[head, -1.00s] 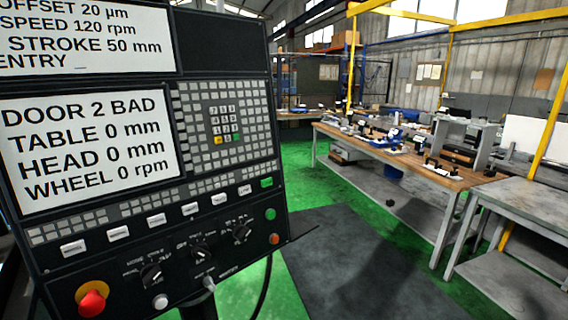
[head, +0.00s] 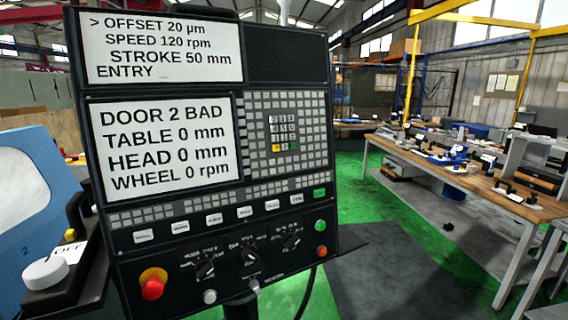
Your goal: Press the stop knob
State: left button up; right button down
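A red stop knob (head: 152,289) with an orange-yellow collar sits at the lower left of the black control panel (head: 325,290). The panel stands upright, slightly tilted, in the middle left of the head view. Its lower screen (head: 168,145) reads DOOR 2 BAD, TABLE 0 mm, HEAD 0 mm and WHEEL 0 rpm. Its upper screen (head: 160,45) shows OFFSET 20 µm, SPEED 120 rpm and STROKE 50 mm. Neither of my grippers is in view.
A white round knob (head: 45,273) on a black housing with an OFF label stands left of the panel, before a blue machine body (head: 30,190). A wooden-topped workbench (head: 490,194) stands at the right. A dark mat (head: 390,280) and green floor lie between.

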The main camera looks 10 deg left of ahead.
aim_at(154, 289)
jog(key=j+u, duration=0.15)
jog(key=u, duration=0.2)
jog(key=k+j+u, duration=0.1)
jog(key=u, duration=0.3)
jog(key=j+u, duration=0.2)
jog(key=u, duration=0.15)
